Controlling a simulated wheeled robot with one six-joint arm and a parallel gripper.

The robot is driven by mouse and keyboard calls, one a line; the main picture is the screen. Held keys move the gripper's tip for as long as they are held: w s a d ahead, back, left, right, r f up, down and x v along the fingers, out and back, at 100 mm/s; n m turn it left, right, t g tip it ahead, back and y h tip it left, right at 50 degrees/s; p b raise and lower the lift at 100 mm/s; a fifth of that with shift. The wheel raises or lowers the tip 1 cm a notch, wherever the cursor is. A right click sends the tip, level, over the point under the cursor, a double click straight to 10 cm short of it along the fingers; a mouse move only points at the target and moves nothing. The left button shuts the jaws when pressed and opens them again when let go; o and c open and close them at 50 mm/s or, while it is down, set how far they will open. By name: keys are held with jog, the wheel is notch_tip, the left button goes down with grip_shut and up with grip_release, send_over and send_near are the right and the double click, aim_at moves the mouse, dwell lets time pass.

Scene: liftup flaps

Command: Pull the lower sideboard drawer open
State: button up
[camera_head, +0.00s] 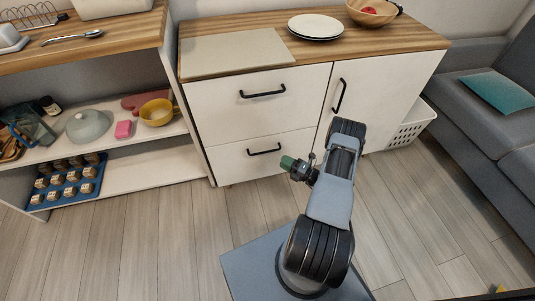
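The white sideboard (309,84) has two drawers stacked at its left and a door at its right. The lower drawer (233,163) is shut, flush with the front, and has a black bar handle (264,151). The upper drawer (226,104) is shut too, with its own black handle (262,93). My gripper (288,163) is in front of the lower drawer, just right of its handle in the picture. A green part shows at its tip, and I cannot tell whether the fingers are open. It is not visibly holding the handle.
Plates (316,27), a bowl (372,12) and a board (232,52) sit on the sideboard top. An open shelf unit (150,177) stands left, a white basket (410,127) and grey sofa (480,105) right. The floor (150,245) in front is clear at left.

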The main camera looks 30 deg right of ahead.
jog(key=b+x, duration=0.1)
jog(key=x, duration=0.8)
grip_shut()
dwell(0.4)
